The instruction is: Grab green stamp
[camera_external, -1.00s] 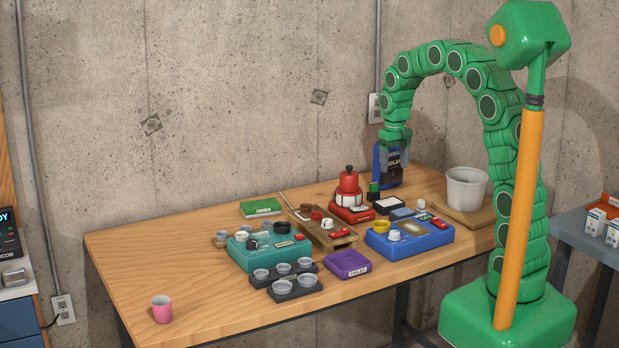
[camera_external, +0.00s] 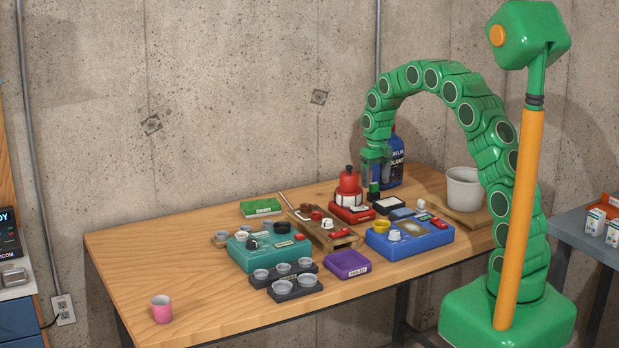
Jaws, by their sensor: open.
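A small green stamp (camera_external: 374,187) with a dark lower part stands upright on the table, just right of the red kettle-like device and left of the black ink pad (camera_external: 389,205). My gripper (camera_external: 376,172) is right above the stamp, pointing down, with its fingers apart. The fingertips are close to the stamp's top; I cannot tell whether they are beside it or still above it.
A red device (camera_external: 348,186) stands close on the left of the gripper. A blue bottle (camera_external: 393,163) stands behind it. A blue box (camera_external: 410,237), a white pot (camera_external: 465,188) and a teal box (camera_external: 266,250) are around. The table's left part is mostly clear.

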